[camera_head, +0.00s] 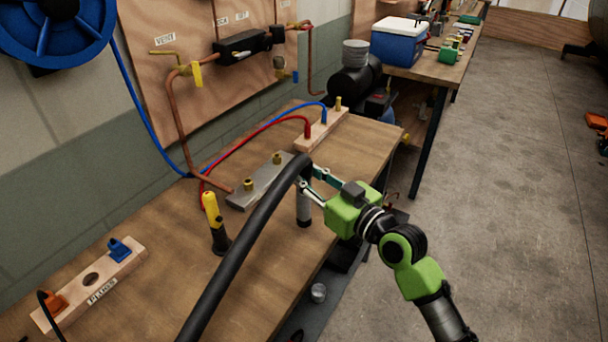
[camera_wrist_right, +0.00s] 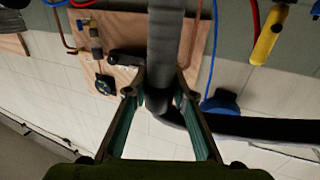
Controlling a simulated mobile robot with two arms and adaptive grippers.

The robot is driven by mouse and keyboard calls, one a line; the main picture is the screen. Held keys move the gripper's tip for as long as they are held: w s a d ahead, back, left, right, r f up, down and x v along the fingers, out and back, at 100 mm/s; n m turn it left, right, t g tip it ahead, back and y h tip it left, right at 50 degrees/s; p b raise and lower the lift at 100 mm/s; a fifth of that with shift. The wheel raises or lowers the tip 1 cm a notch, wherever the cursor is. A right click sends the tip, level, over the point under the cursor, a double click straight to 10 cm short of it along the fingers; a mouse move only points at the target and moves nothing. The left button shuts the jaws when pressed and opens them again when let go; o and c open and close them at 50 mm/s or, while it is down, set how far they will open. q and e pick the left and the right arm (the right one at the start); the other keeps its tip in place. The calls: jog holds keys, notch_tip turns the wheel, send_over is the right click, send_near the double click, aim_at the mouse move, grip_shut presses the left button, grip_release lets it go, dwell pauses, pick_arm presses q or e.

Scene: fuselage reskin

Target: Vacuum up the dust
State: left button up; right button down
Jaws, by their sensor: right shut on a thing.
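My right gripper (camera_head: 306,178) is over the front edge of the wooden workbench (camera_head: 262,262). It is shut on a thick black vacuum hose (camera_head: 240,250). The hose rises from the bottom of the head view, bends over at the gripper and ends in a grey tube (camera_head: 304,209) pointing down beside the fingers. In the right wrist view the hose (camera_wrist_right: 166,35) passes between the two fingers (camera_wrist_right: 160,98). I cannot make out any dust on the bench. My left gripper is not in view.
A metal plate with brass fittings (camera_head: 262,182), a yellow-and-black tool (camera_head: 214,222) and a wooden block marked PLUGS (camera_head: 92,284) are on the bench. A wooden block with red and blue hoses (camera_head: 322,130) is at the back. Open floor (camera_head: 510,190) lies to the right.

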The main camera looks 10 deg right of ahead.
aim_at(304, 161)
jog(key=shift+r+p, duration=2.55)
jog(key=shift+r, duration=0.4)
